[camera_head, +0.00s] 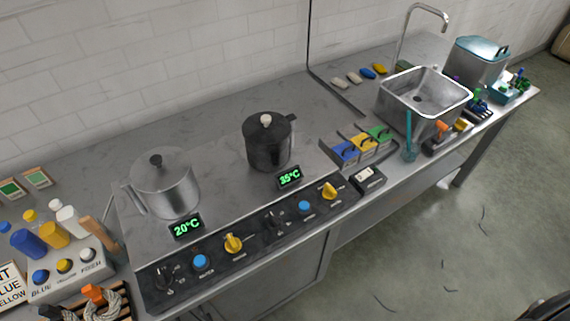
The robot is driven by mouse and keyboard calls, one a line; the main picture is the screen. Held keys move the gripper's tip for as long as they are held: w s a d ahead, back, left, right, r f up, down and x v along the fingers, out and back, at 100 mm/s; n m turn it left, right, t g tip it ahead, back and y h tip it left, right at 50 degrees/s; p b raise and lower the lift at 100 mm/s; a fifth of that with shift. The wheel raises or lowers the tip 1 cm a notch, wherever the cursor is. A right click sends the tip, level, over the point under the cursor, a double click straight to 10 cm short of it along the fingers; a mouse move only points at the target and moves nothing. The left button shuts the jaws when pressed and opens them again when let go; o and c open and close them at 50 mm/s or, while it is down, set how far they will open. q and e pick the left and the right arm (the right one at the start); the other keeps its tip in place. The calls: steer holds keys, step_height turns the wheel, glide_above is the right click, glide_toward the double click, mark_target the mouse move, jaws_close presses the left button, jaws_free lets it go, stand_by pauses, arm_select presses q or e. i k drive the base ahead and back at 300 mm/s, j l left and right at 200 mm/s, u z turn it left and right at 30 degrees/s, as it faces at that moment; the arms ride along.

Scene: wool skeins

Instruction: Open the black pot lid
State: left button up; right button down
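The black pot (268,152) stands upright on the right part of the stove top, behind a green display reading 35°C (289,177). Its black lid (265,127) sits on top, with a pale round knob (266,120) in the middle. The lid appears closed on the pot. Neither of my grippers shows in the head view.
A silver pot (168,190) with a dark-knobbed lid stands to the left, behind a 20°C display (187,227). Knobs line the front control panel (250,240). Coloured boxes (362,147) and a sink (424,97) lie to the right. Bottles (45,235) crowd the left.

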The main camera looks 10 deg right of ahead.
mark_target(265, 127)
steer(key=i+l+u, duration=0.15)
steer(key=l+u, duration=0.2)
steer(key=l, duration=0.45)
steer(key=i+l+u, duration=0.1)
steer(key=l+u, duration=0.2)
steer(key=l, duration=0.45)
